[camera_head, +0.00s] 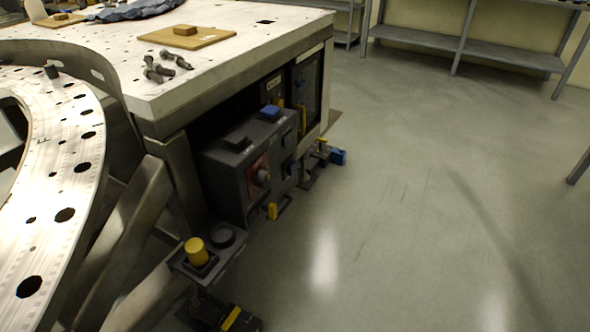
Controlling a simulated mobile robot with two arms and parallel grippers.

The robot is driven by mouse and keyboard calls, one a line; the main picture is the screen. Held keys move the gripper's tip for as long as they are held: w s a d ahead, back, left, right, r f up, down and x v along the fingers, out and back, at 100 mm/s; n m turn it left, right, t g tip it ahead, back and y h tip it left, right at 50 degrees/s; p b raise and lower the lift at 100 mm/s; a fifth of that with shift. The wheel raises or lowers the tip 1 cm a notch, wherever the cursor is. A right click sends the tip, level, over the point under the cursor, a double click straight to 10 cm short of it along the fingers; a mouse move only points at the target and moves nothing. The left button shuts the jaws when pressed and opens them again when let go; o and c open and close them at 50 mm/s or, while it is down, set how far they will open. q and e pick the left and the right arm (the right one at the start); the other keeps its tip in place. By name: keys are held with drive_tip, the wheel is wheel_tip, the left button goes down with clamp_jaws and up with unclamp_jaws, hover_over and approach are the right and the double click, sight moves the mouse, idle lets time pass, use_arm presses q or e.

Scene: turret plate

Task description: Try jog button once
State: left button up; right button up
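A dark control box (247,180) sits under the near right corner of the white table. Its top carries a black square button (236,142) and a blue button (270,112). Its front has a red plate with a round grey knob (262,177). Below it, a yellow cylindrical button (197,252) stands upright on a dark bracket beside a round black piece (222,236). No label is readable, so I cannot tell which of these is the jog button. Neither of my grippers is in view.
The white table (228,52) holds a wooden block on a board (186,37) and dark metal fittings (160,69). A curved perforated plate (70,175) fills the left. Black and yellow hardware (232,318) lies low at the bottom. The floor (420,200) at right is clear up to grey shelving (462,46).

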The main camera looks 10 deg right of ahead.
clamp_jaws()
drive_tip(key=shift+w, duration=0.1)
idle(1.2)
